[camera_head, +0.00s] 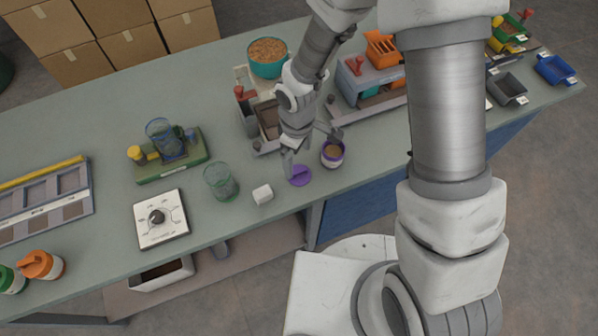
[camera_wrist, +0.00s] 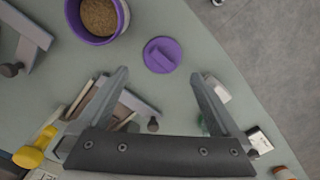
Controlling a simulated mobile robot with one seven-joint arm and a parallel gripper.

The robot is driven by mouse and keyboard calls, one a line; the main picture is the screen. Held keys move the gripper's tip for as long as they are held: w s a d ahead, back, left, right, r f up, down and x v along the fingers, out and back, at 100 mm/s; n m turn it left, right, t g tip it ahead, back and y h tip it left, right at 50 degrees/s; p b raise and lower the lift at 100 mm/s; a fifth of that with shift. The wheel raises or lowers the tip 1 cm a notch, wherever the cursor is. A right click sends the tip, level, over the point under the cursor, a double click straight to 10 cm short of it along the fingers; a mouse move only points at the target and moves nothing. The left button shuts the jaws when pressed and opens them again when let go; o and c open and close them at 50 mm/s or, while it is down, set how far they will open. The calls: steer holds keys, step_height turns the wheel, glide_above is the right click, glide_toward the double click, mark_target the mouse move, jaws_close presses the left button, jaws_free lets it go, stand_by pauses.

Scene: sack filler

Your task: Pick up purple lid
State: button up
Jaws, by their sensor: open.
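The purple lid (camera_head: 300,175) lies flat on the grey-green table near its front edge. In the wrist view the purple lid (camera_wrist: 162,55) is a disc with a raised bar handle, ahead of the fingertips and roughly centred between them. My gripper (camera_head: 291,160) hangs just above and left of the lid in the head view. In the wrist view my gripper (camera_wrist: 159,76) has its two fingers spread apart with nothing between them. A purple-rimmed jar (camera_head: 333,153) with brown contents stands open to the right of the lid; the jar (camera_wrist: 97,17) is upper left in the wrist view.
A white cube (camera_head: 263,194) and a green glass (camera_head: 221,182) stand left of the lid. A dial box (camera_head: 160,218) is further left. A machine with a teal hopper (camera_head: 267,58) stands behind. The table's front edge is close to the lid.

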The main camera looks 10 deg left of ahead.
mark_target(297, 169)
steer(key=shift+s+a+f, duration=0.1)
steer(key=shift+a+f, duration=0.05)
steer(key=shift+f, duration=2.7)
steer(key=shift+c, duration=0.2)
steer(key=c, duration=1.2)
steer(key=shift+o, duration=0.2)
steer(key=shift+r, duration=0.15)
